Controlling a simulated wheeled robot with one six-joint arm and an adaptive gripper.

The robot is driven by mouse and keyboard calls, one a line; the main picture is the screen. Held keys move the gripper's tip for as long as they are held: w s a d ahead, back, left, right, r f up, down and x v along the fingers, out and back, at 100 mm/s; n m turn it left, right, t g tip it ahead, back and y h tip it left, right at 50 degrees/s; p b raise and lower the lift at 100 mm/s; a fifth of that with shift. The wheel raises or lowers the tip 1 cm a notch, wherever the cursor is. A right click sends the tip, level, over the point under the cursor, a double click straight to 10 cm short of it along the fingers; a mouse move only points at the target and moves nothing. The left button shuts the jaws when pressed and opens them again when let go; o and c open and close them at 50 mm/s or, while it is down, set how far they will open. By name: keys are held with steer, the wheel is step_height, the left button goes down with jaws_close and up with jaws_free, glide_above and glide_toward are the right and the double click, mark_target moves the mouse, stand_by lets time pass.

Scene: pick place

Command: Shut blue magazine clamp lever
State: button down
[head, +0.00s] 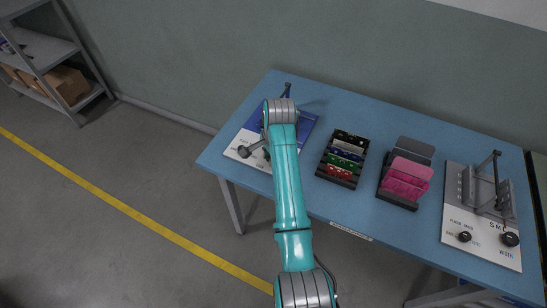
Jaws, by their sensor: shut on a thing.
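The blue clamp station (309,121) stands at the left end of the table, with a white labelled front plate (236,153). A dark lever-like post (287,90) rises at its back, just beyond my wrist. My arm covers most of the station. I cannot tell the lever's angle or which part of the clamp it belongs to. A dark grey knob-like part (244,151) shows at the left of my arm, over the front plate. My gripper is hidden behind my wrist and forearm, so its fingers and their contact do not show.
A black rack (331,172) with coloured items and a holder with pink and grey plates (405,180) stand mid-table. A grey clamp station (488,200) with an upright lever and black knobs is at the right. The blue table's (385,240) front strip is mostly clear.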

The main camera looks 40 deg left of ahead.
steer(key=shift+w+a+m+t, duration=0.15)
steer(key=shift+a+m, duration=0.2)
steer(key=shift+m, duration=0.5)
steer(key=shift+s+a+m+t, duration=0.15)
steer(key=shift+a+m, duration=0.2)
steer(key=shift+m, duration=0.5)
steer(key=shift+w, duration=0.1)
steer(key=c, duration=1)
jaws_free()
steer(key=v, duration=1.2)
steer(key=shift+a, duration=0.25)
